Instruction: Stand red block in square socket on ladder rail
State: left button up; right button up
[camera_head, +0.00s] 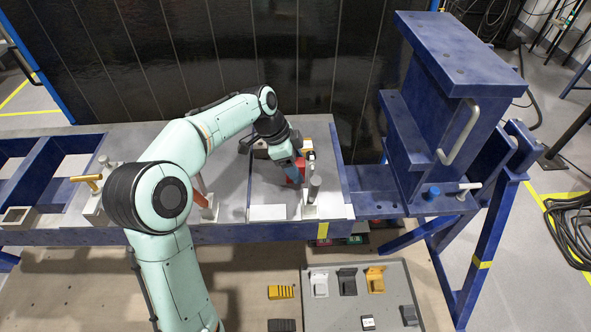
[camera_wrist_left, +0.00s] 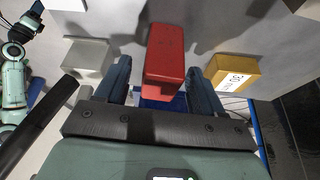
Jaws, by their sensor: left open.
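The red block (camera_head: 294,174) stands on the grey table plate, partly hidden by my left gripper (camera_head: 288,166) in the head view. In the left wrist view the red block (camera_wrist_left: 165,50) lies between the two blue fingers of my left gripper (camera_wrist_left: 160,75). The fingers are open, with a gap visible beside the block. A pale square socket (camera_head: 18,217) with a dark opening sits at the far left, on the front rail of the blue ladder frame (camera_head: 62,158). My right gripper is not in view.
A yellow labelled block (camera_wrist_left: 233,73) and a grey block (camera_wrist_left: 88,57) flank the red one. A post (camera_head: 313,188) stands close to the gripper. A blue press (camera_head: 440,110) stands at the right.

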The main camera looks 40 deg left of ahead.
pick_arm(q)
grip_shut()
jog(key=shift+r, duration=0.2)
notch_tip(320, 180, up, 20)
jog(key=p, duration=0.2)
jog(key=shift+p, duration=0.3)
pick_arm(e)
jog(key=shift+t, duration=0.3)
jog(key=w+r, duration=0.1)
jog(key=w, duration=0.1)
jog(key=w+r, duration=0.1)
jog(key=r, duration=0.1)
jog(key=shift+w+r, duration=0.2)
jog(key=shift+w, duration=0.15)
pick_arm(q)
jog(key=shift+w+f, duration=0.1)
jog(key=shift+f, duration=0.05)
